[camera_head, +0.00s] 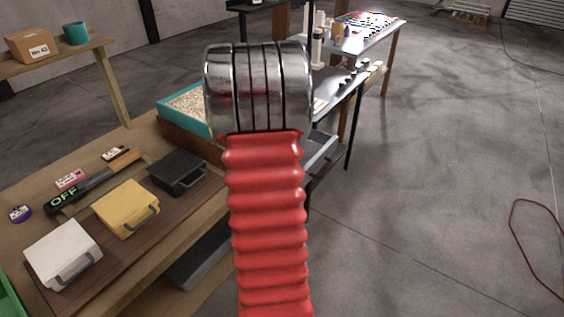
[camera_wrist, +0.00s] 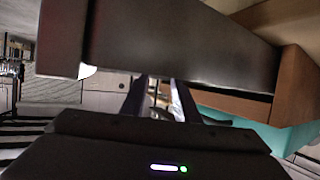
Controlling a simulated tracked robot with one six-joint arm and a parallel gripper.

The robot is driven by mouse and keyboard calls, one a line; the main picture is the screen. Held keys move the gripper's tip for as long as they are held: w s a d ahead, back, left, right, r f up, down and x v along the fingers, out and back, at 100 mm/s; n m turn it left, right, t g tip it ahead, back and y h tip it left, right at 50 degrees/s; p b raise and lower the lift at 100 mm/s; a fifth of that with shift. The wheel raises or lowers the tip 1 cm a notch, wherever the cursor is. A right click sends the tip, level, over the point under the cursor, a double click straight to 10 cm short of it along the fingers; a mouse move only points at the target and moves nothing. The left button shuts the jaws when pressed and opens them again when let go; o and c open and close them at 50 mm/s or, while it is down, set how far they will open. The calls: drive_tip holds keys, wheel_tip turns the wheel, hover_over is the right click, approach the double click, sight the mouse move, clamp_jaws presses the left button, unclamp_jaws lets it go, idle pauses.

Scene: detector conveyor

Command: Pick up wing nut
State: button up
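I cannot make out a wing nut in either view. In the wrist view my gripper (camera_wrist: 159,82) shows two narrow dark fingers standing apart, with a gap between them. Small light and dark details show in the gap, too small to tell what they are. A large dark grey slab (camera_wrist: 180,45) fills the space just above the fingertips and hides what lies behind it. In the head view my red ribbed arm and its metal joint cover the middle, and my gripper is hidden.
A wooden workbench (camera_head: 130,285) holds a white case (camera_head: 58,250), a yellow case (camera_head: 122,210), a black case (camera_head: 172,168) and an OFF display (camera_head: 62,200). A teal-rimmed tray (camera_head: 166,106) of pale grains stands behind. Open floor (camera_head: 440,190) lies to the right.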

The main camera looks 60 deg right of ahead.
drive_tip(key=shift+d, duration=0.1)
drive_tip(key=shift+x, duration=2.5)
drive_tip(key=shift+s+f, duration=0.1)
drive_tip(key=shift+f, duration=0.05)
drive_tip(key=shift+c, duration=0.5)
clamp_jaws()
